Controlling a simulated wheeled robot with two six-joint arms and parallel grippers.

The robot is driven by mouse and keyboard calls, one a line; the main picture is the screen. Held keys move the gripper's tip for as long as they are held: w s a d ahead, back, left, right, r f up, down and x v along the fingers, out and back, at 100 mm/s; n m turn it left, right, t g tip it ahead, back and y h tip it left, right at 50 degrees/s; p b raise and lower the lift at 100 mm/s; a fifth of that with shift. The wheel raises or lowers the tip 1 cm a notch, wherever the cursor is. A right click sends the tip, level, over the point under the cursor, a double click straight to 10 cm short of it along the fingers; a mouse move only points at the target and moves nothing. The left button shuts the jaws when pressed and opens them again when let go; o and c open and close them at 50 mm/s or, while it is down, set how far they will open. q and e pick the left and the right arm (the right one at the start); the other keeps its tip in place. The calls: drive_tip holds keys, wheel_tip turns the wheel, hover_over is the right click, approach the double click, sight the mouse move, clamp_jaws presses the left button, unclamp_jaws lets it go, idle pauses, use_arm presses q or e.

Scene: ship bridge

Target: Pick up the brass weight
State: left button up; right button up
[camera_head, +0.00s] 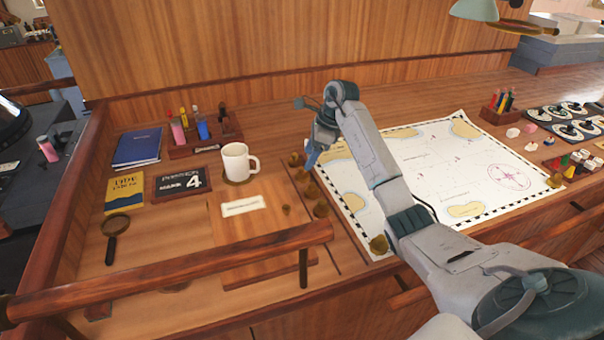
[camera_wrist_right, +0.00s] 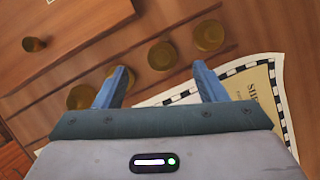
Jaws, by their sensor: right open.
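Several small brass weights stand on the wooden desk. One brass weight (camera_wrist_right: 162,55) shows in the right wrist view just beyond the gap between my fingertips. Another (camera_wrist_right: 209,36) is to its upper right, one (camera_wrist_right: 82,96) is at the lower left, and one is partly hidden by the left finger. In the head view, a row of weights (camera_head: 321,208) runs along the left edge of the chart. My right gripper (camera_head: 310,157) is over the far end of this row, blue fingers pointing down; in the wrist view (camera_wrist_right: 162,78) it is open and empty. My left gripper is not in view.
The sea chart (camera_head: 345,190) lies to the right, with a weight (camera_head: 379,245) at its near corner. A white mug (camera_head: 236,162) stands left of the gripper. A wooden rail (camera_head: 180,270) crosses the front.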

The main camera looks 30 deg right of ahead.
drive_tip(key=shift+w+a+f, duration=0.1)
drive_tip(key=shift+a+f, duration=0.15)
drive_tip(key=shift+f, duration=0.3)
drive_tip(key=p+x, duration=0.3)
drive_tip(key=x, duration=0.1)
drive_tip(key=shift+d+f, duration=0.15)
drive_tip(key=shift+f, duration=0.05)
drive_tip(key=shift+w+f, duration=0.15)
drive_tip(key=shift+f, duration=0.25)
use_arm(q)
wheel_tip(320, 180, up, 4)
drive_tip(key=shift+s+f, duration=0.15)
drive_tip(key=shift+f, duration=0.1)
use_arm(e)
drive_tip(key=c, duration=1.2)
wheel_tip(320, 180, up, 9)
drive_tip(key=b, duration=0.3)
drive_tip(key=shift+b, duration=0.35)
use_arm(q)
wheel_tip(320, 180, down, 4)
use_arm(e)
drive_tip(key=shift+r, duration=0.4)
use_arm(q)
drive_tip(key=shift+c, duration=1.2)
use_arm(e)
drive_tip(key=shift+r, duration=0.1)
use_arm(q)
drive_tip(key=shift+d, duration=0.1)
